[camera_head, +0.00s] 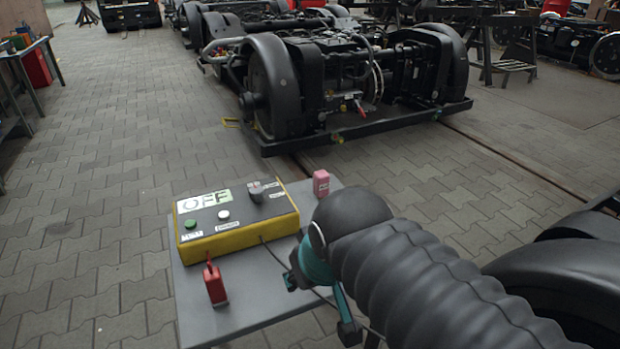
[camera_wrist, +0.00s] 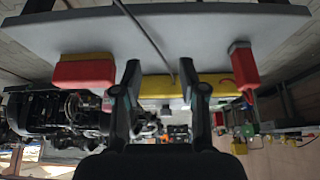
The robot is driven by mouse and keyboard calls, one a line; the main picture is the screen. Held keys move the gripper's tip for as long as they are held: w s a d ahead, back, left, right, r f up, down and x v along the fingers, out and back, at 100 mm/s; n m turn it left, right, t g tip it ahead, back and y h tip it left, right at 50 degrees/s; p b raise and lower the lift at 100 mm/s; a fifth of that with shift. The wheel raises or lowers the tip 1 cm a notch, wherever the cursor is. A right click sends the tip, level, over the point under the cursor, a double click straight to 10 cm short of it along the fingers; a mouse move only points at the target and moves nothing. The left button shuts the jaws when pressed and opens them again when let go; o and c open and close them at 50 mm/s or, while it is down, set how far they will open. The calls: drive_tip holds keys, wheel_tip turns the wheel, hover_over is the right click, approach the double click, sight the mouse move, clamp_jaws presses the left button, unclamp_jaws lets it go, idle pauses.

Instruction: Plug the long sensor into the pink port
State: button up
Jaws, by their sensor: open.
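The pink port (camera_head: 321,183) is a small upright block at the table's back right edge. In the wrist view, which is turned upside down, a pinkish-red block (camera_wrist: 85,72) at left looks like the same port. My gripper (camera_wrist: 160,85) is open, with nothing visible between its fingers but the yellow box behind. In the head view my gripper (camera_head: 318,275) is partly hidden by my arm, at the table's right side. A thin dark cable (camera_wrist: 145,32) runs from the yellow box across the table. I cannot make out the long sensor; my arm may hide it.
A yellow control box (camera_head: 237,218) with an "OFF" display, buttons and a knob stands on the grey table (camera_head: 200,325). A red block (camera_head: 215,283) with a thin top stands at front left. A black bogie (camera_head: 340,80) is behind.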

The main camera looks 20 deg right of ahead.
drive_tip(key=shift+o, duration=2.2)
drive_tip(key=shift+w+r, duration=0.15)
drive_tip(key=shift+r, duration=0.05)
wheel_tip(320, 180, up, 7)
drive_tip(key=g+b, duration=0.6)
hover_over(320, 172)
drive_tip(key=shift+w+r, duration=0.1)
drive_tip(key=shift+r, duration=0.05)
wheel_tip(320, 172, down, 9)
drive_tip(key=shift+r+b, duration=0.2)
drive_tip(key=shift+b, duration=1.05)
